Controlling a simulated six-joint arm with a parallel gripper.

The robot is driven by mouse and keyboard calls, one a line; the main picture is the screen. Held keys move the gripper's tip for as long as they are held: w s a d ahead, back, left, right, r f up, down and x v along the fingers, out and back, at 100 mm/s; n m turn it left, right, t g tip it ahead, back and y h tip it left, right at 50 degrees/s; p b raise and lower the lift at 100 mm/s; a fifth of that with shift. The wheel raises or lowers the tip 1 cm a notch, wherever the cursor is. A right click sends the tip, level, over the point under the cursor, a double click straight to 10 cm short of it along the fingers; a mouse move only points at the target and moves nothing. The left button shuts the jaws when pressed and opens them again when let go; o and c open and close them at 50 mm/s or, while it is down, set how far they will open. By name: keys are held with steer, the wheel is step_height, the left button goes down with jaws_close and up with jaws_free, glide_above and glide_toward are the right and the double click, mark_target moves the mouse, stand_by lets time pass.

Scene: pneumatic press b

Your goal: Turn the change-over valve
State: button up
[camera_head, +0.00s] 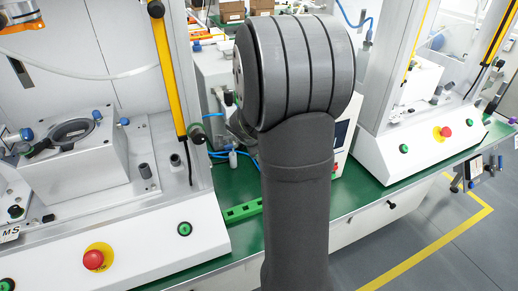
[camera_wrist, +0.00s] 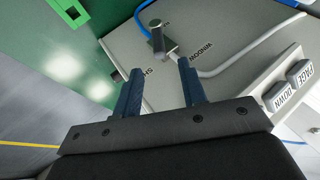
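In the wrist view, a small metal valve with a cylindrical handle (camera_wrist: 157,36) sits on the grey panel (camera_wrist: 226,34) of a box. I take it to be the change-over valve. Dark lettering reading "WINDOW" and "SH…" is printed near it, the second word partly hidden by a finger. My gripper (camera_wrist: 158,76) is open, its two dark blue fingers apart with nothing between them. The handle lies just beyond the fingertips, roughly in line with the gap; I see no contact. In the head view my arm hides the gripper and valve.
A blue hose (camera_wrist: 145,7) and a white tube (camera_wrist: 242,60) run close to the valve. Buttons marked "PAGE" and "DOWN" (camera_wrist: 281,96) are at the right. A press station with a red button (camera_head: 93,259) stands left. The green bench (camera_head: 347,200) has a green slotted block (camera_head: 241,211).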

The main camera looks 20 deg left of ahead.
steer(key=shift+v, duration=1.55)
